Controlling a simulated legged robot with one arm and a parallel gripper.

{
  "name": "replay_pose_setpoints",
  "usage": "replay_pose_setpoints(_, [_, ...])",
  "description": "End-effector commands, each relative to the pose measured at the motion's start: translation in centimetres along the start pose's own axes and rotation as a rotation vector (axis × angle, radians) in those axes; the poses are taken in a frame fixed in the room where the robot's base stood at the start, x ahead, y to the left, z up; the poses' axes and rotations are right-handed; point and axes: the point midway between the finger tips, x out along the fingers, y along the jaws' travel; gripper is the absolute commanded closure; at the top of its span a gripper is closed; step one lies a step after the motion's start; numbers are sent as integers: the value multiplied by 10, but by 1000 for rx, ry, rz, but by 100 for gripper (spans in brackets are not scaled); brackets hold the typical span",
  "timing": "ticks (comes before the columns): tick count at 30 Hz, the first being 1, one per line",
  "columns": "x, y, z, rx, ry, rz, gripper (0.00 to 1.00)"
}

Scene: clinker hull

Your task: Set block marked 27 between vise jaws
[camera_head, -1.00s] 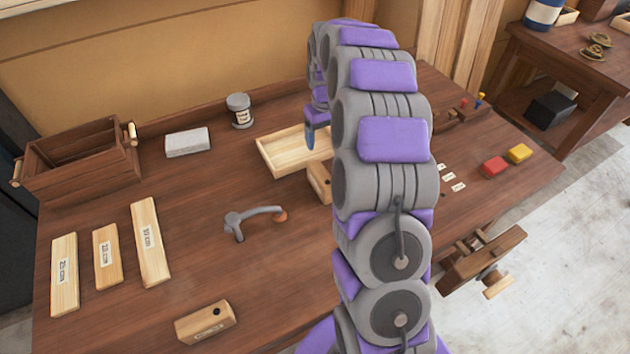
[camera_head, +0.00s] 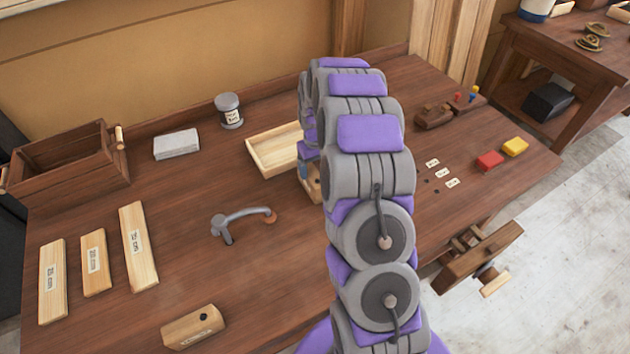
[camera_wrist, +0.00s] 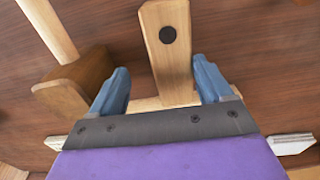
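A wooden block with a dark round hole (camera_head: 311,187) lies near the middle of the bench, partly hidden behind my arm. It also shows in the wrist view (camera_wrist: 167,45), its near end between my two blue fingers. My gripper (camera_wrist: 161,82) is open, with a gap beside the block on each side. A similar holed block (camera_head: 193,327) lies at the bench's front; its label is too small to read. No number shows on the block at my gripper.
A pale tray (camera_head: 272,150) sits just behind the block at my gripper. A bent metal tool (camera_head: 243,220) lies left of it. In the wrist view, a dark wooden piece with a pale handle (camera_wrist: 78,78) lies close to the left finger. Labelled planks (camera_head: 95,262) lie at left.

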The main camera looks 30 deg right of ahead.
Motion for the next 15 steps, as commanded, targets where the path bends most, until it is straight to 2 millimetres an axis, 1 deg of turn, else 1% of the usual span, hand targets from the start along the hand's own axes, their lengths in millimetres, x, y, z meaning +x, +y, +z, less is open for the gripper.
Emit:
replay_pose_setpoints(1, [11, -2, 1, -2, -5, 1, 22])
replay_pose_setpoints(3, [21, -6, 2, -3, -8, 3, 22])
replay_pose_setpoints(6, [28, -8, 2, -3, -6, 6, 22])
replay_pose_setpoints(13, [29, -2, 1, -3, -3, 1, 23])
replay_pose_setpoints(15, [29, -1, 1, -2, -3, 0, 30])
